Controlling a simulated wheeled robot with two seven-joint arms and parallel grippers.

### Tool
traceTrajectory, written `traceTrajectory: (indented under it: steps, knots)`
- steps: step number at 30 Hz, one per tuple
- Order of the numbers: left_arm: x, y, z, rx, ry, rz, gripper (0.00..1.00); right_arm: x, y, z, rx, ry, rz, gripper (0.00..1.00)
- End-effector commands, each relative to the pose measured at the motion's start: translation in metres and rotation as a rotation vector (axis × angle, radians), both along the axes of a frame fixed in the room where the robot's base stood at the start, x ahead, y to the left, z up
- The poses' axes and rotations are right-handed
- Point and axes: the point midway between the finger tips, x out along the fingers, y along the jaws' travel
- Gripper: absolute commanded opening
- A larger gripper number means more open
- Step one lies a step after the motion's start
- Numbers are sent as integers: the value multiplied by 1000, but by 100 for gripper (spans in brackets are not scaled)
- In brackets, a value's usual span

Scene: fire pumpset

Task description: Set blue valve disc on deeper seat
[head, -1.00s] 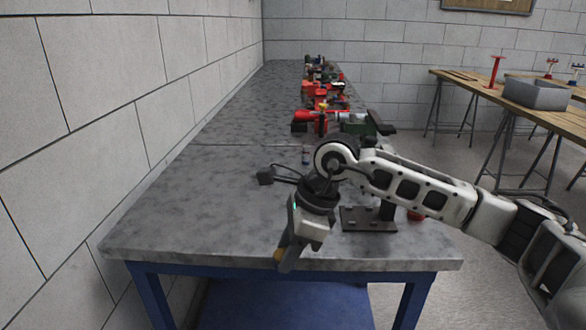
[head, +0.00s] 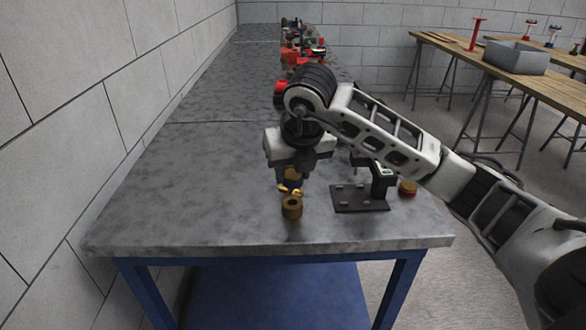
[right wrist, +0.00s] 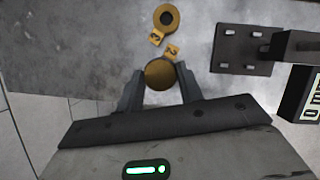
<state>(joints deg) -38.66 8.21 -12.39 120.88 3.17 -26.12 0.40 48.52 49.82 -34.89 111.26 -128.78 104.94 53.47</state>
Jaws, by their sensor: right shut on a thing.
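My right gripper (head: 292,170) points down over the table and is shut on a round piece (right wrist: 160,74). My left gripper is out of view.
Several red parts (head: 303,55) stand at the far end. The table's left side (head: 180,190) is clear.

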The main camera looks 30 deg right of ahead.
Motion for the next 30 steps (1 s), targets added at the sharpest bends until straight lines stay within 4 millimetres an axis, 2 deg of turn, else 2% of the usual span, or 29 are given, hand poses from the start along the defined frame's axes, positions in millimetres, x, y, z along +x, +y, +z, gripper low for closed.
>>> traceTrajectory:
  steps: [5, 18, 30]
  knots:
    - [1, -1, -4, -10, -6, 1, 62, 0, 0, -5, -3, -12, -1, 8]
    - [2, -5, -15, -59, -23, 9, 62, 0, 0, -40, -3, -12, 0, 8]
    - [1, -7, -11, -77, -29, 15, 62, 0, 0, -43, -3, -12, 0, 8]
